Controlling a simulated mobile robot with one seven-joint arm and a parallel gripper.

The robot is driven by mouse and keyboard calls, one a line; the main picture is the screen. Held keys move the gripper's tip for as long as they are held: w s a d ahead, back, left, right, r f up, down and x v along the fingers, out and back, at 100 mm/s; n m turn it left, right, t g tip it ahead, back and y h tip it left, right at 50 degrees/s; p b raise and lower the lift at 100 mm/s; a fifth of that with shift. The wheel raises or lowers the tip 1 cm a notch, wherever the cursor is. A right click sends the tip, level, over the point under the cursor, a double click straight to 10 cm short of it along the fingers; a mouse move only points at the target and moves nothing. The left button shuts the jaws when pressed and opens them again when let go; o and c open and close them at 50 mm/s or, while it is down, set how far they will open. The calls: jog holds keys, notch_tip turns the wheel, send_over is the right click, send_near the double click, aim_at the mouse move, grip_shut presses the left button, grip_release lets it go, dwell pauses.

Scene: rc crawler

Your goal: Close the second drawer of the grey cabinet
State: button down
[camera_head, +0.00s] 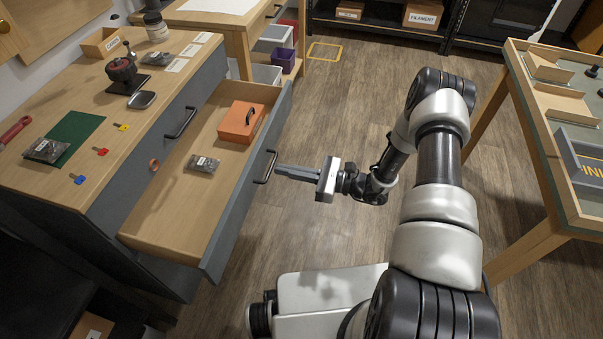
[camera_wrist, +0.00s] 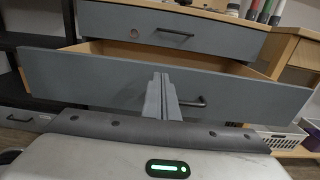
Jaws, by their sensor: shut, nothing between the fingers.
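The grey cabinet (camera_head: 92,195) stands at the left with a wooden top. Its second drawer (camera_head: 225,205) is pulled far out, below a shut top drawer (camera_wrist: 174,30). Inside the open drawer are an orange box (camera_head: 240,122) and a small clear packet (camera_head: 203,163). The drawer's dark bar handle (camera_head: 267,167) is on its front panel. My gripper (camera_head: 279,171) is shut and empty, its fingertips pointing at the drawer front close to the handle. In the wrist view the fingers (camera_wrist: 161,95) stand before the panel, left of the handle (camera_wrist: 190,102). I cannot tell whether they touch it.
On the cabinet top are a green mat (camera_head: 76,132), coloured keys, a dark red device (camera_head: 124,75) and a wooden tray (camera_head: 103,43). A wooden table (camera_head: 520,245) stands at the right. The wooden floor (camera_head: 330,120) between is clear.

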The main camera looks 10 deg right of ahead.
aim_at(253, 164)
jog(key=x, duration=0.6)
jog(key=shift+a+b, duration=0.3)
jog(key=shift+w+a, duration=0.1)
jog(key=shift+a, duration=0.05)
